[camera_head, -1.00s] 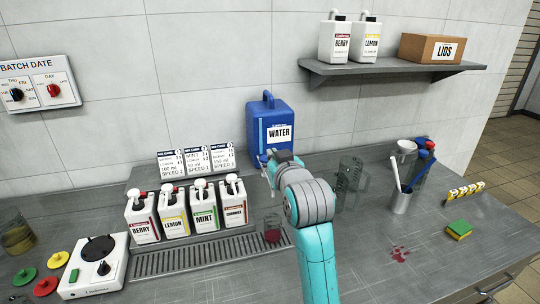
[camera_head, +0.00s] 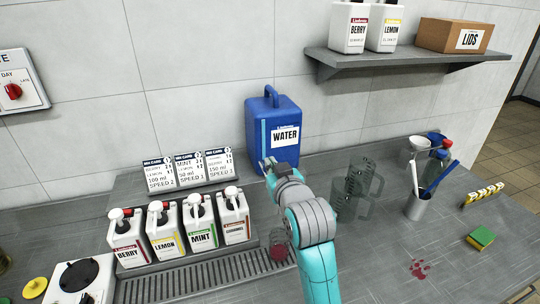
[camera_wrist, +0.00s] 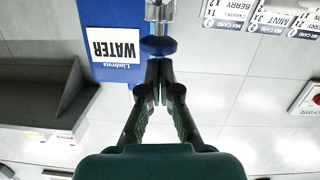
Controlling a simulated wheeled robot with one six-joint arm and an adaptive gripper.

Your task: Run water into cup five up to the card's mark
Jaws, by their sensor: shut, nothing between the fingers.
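The blue water container (camera_head: 271,125) stands at the back of the counter, and its WATER label also shows upside down in the wrist view (camera_wrist: 116,47). In the wrist view its tap has a metal stem and a blue knob (camera_wrist: 158,46). My gripper (camera_wrist: 160,66) is shut and empty, its tips right at the knob; I cannot tell whether they touch. In the head view my gripper (camera_head: 268,166) is in front of the container's lower part. A clear cup with red liquid (camera_head: 279,249) stands on the drip grate, partly beside my arm. Three mix cards (camera_head: 191,169) stand behind the bottles; no cup number is readable.
Pump bottles (camera_head: 201,226) of berry, lemon, mint and another flavour line the grate (camera_head: 190,278). Clear empty cups (camera_head: 363,180) stand right of my arm. A utensil holder (camera_head: 418,206), a sponge (camera_head: 481,238) and a red spill (camera_head: 420,270) are further right.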

